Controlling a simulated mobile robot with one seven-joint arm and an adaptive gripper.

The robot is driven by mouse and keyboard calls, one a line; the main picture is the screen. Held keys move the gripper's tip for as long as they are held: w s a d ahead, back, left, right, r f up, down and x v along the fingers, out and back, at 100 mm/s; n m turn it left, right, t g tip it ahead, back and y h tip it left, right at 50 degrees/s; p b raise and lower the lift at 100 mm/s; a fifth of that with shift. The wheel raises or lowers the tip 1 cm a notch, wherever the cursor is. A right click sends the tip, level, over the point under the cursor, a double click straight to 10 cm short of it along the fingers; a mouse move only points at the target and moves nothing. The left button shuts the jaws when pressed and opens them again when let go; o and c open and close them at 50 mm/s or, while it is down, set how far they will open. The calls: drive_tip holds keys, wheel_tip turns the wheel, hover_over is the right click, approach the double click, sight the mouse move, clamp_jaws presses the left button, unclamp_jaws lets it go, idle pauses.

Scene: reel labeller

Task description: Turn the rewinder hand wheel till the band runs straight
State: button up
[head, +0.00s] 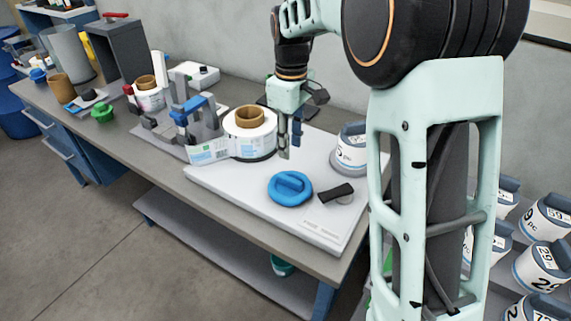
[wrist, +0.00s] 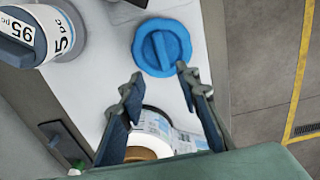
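A blue round wheel with a raised bar across it (head: 290,188), which I take as the hand wheel, lies on the white base plate (head: 235,185). It also shows at the top of the wrist view (wrist: 161,47). My gripper (head: 290,152) points down above the plate, behind the wheel and right of the white reel with a brown core (head: 249,140). In the wrist view its two fingers (wrist: 160,76) are apart, with nothing between them. The printed label band (head: 209,149) shows left of the reel; I cannot tell how straight it runs.
A labelled canister (head: 350,150) stands at the plate's right back corner. A black handle-like piece (head: 336,192) lies right of the wheel. Grey and blue labeller parts (head: 185,115) stand left of the reel. The plate's front left is clear.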

sight(290, 179)
wheel_tip(290, 179, down, 11)
drive_tip(key=shift+s, duration=0.1)
idle(0.4)
clamp_jaws()
